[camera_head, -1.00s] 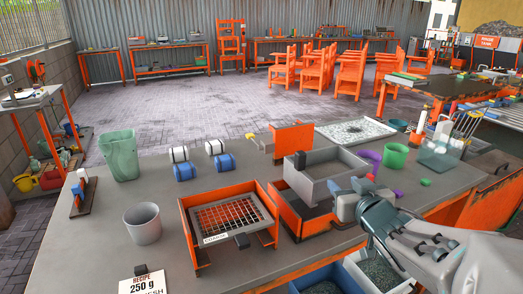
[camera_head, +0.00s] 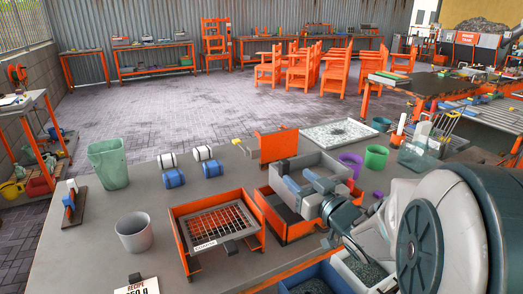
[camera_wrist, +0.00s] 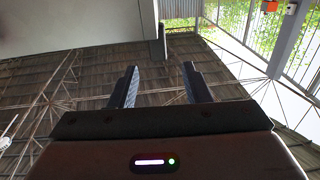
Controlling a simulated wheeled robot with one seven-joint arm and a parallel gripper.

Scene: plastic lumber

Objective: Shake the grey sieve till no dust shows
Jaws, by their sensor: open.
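A sieve with a grey rim and dark mesh (camera_head: 218,222) sits in an orange frame at the front centre of the table, with a white label and a dark handle block at its front. A plain grey box (camera_head: 325,160) stands on an orange stand to its right; its inside is partly hidden, and I cannot tell whether it has a mesh. My gripper (camera_head: 302,180) is in front of the grey box in the head view, apart from the meshed sieve. In the wrist view its fingers (camera_wrist: 160,85) are spread with nothing held between them. Dust is too small to make out.
A grey cup (camera_head: 134,232), a green bin (camera_head: 108,163) and several blue and white rolls stand on the left of the table. Purple and green cups (camera_head: 376,157) and a speckled white tray (camera_head: 340,134) are behind on the right. Open bins of grey granules lie below the front edge.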

